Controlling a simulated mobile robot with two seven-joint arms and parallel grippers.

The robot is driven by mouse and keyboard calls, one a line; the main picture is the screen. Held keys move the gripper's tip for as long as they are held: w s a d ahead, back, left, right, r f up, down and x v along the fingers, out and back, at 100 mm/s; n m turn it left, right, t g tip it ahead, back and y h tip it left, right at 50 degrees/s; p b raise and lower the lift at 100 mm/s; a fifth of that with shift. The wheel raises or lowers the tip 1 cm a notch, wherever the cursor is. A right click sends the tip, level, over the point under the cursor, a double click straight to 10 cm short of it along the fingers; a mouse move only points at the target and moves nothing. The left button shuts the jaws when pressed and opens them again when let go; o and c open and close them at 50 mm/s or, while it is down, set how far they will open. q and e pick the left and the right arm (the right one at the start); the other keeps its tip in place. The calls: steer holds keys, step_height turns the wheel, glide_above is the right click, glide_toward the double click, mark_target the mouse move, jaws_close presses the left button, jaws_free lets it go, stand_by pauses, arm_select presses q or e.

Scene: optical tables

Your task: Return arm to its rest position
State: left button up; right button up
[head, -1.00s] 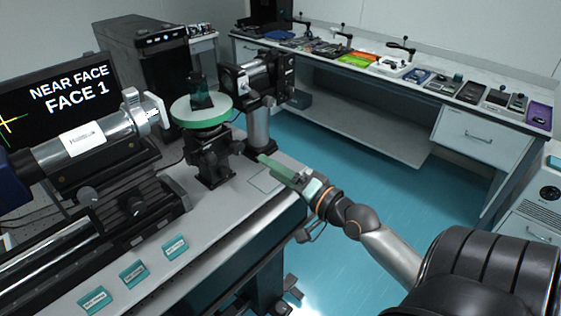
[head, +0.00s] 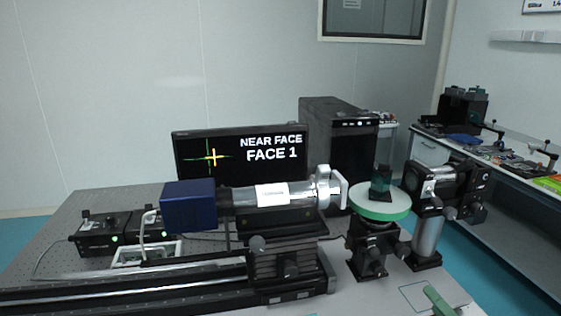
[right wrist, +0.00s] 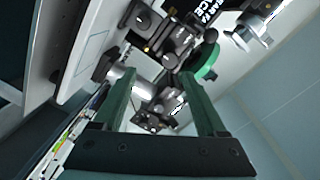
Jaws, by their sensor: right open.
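My right gripper shows only as a green finger (head: 438,300) at the bottom right edge of the head view, in front of the optical table. In the right wrist view my right gripper (right wrist: 155,75) has its two green fingers spread apart, with nothing held between them. The rest of my right arm is outside the head view. My left arm and gripper are not in view.
A round green-rimmed stage (head: 380,207) holds a small dark glass block (head: 380,182). Beside it are a silver tube with a blue end (head: 189,207) and a black post-mounted instrument (head: 437,185). A monitor (head: 225,170) reads "NEAR FACE FACE 1". A side bench (head: 500,160) stands at right.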

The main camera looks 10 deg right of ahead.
steer(key=s+a+f+n+g, duration=0.2)
steer(key=s+a+f+n, duration=0.2)
steer(key=f, duration=0.5)
steer(key=s+a+f+n+g, duration=0.3)
steer(key=s+a+f+n, duration=0.1)
steer(key=a+f, duration=0.4)
steer(key=s+a+f+n+g+y, duration=0.1)
steer(key=s+a+f+n+g, duration=0.2)
steer(key=f, duration=0.8)
steer(key=s+a+n, duration=0.2)
steer(key=a, duration=0.1)
steer(key=shift+s+a+f, duration=0.15)
steer(key=shift+a, duration=0.1)
steer(key=t+b, duration=0.7)
steer(key=t, duration=0.2)
glide_toward(404, 253)
steer(key=shift+h, duration=0.5)
steer(key=shift+w+a+p, duration=0.15)
steer(key=shift+w+a, duration=0.05)
steer(key=shift+w, duration=1.7)
steer(key=shift+w+a+p, duration=0.15)
steer(key=shift+w+a, duration=0.05)
steer(key=shift+w, duration=1.75)
steer(key=shift+w+a+p, duration=0.15)
steer(key=shift+w+a, duration=0.05)
steer(key=shift+w, duration=1.7)
